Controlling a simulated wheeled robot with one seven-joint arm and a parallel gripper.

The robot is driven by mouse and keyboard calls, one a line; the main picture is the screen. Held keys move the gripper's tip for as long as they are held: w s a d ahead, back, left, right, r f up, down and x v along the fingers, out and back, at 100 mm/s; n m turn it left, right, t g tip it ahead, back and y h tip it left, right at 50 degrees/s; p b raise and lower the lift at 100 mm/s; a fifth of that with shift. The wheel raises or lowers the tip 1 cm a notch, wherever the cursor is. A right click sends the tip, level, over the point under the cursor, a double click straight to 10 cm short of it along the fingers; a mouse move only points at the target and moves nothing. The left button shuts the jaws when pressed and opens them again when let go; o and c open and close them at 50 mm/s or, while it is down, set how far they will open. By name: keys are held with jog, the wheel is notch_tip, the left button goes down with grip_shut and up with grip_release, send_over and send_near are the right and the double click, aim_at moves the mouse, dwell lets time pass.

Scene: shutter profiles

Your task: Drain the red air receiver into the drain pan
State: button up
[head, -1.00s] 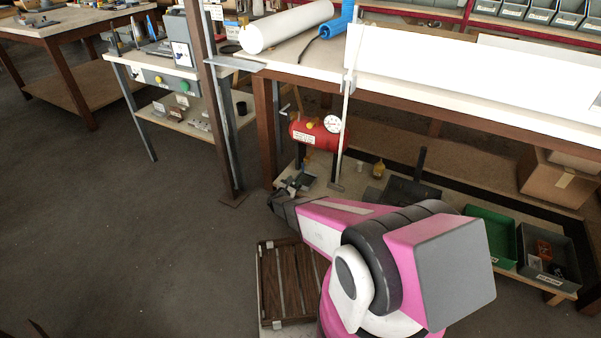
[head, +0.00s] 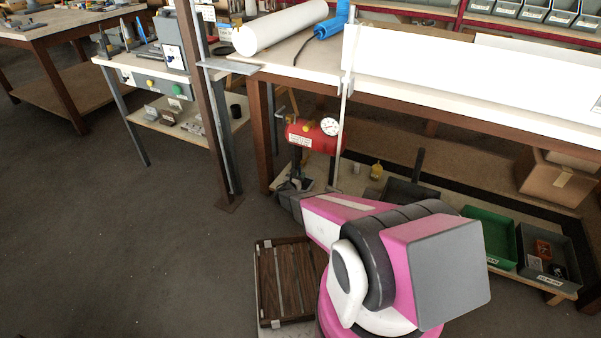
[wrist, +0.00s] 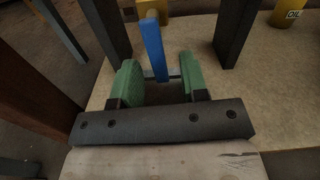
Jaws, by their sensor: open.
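The red air receiver (head: 312,138) stands on dark legs under the workbench, with a white label and a round white gauge (head: 330,126). My gripper (head: 296,183) is low beneath it in the head view, partly hidden by my own arm. In the wrist view, my gripper (wrist: 160,62) is open, its two green finger pads apart. A narrow blue lever (wrist: 154,48) stands between the pads, with a gap visible on either side. Its upper end meets a brass-coloured part. I cannot clearly make out the drain pan.
Dark legs (wrist: 105,28) (wrist: 238,32) flank the gripper in the wrist view. A yellow oil container (wrist: 290,12) is at upper right. On the low shelf are a dark pan-like item with an upright handle (head: 418,165) and a green bin (head: 488,238). A slatted wooden crate (head: 290,280) lies on the floor.

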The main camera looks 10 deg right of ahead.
jog(key=shift+x, duration=0.75)
grip_shut()
